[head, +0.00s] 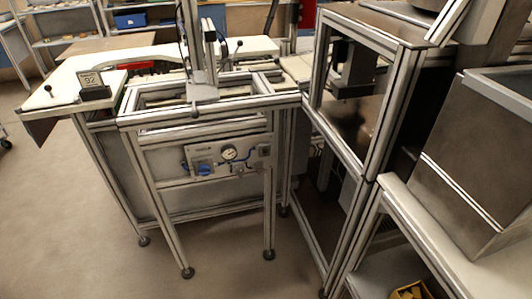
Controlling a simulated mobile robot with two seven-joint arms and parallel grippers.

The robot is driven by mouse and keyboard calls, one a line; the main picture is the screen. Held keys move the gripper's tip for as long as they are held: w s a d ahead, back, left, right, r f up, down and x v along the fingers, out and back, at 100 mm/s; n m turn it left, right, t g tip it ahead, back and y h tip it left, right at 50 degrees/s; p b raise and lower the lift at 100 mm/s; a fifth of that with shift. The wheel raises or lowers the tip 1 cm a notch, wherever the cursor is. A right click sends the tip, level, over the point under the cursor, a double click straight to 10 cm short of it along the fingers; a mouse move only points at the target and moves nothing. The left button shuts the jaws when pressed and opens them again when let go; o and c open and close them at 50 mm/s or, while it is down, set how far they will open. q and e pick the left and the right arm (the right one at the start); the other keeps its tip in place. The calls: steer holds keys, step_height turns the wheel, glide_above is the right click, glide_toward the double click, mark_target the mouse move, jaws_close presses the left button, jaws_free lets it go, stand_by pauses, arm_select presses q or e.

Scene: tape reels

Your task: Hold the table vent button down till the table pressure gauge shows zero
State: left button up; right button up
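The table pressure gauge (229,153) is a small round white dial on a panel below the table top, near the middle of the head view. Its needle is too small to read. A blue fitting (204,168) sits to its left on the same panel (188,153). A small dark fitting (264,151) sits to its right. I cannot tell which small part is the vent button. Neither of my grippers shows in the head view, and nothing is seen touching the panel.
The aluminium-framed table (128,121) carries the panel on its front. A tall framed machine (407,62) stands close on the right. The floor (75,235) in front and to the left is clear.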

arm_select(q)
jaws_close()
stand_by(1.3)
